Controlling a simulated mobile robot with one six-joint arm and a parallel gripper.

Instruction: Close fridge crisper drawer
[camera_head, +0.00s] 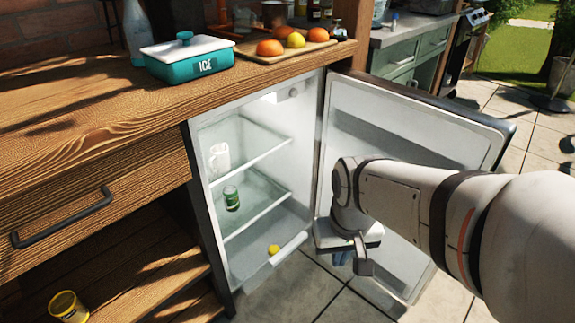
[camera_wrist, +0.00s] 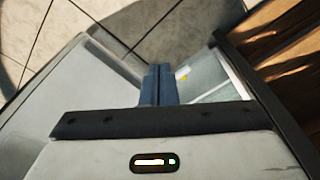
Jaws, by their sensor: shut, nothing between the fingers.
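The crisper drawer (camera_head: 262,270) is at the bottom of the open fridge (camera_head: 222,135) in the head view. Its pale front edge juts out a little past the shelf fronts, and a small yellow item (camera_head: 273,249) lies in it. My gripper (camera_head: 342,258) hangs pointing down to the right of the drawer, in front of the open fridge door (camera_head: 400,140). In the wrist view my gripper's blue fingers (camera_wrist: 158,82) are shut together and empty. The yellow item (camera_wrist: 183,76) and the drawer's pale edge (camera_wrist: 225,75) show just right of the fingers. The gap between them is hard to judge.
The fridge door stands wide open to the right, beside my arm. Glass shelves hold a white mug (camera_head: 219,158) and a green jar (camera_head: 231,198). The wooden counter (camera_head: 100,110) bears a teal ICE box (camera_head: 188,60) and a fruit board (camera_head: 260,55). Tiled floor (camera_head: 290,295) lies below.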

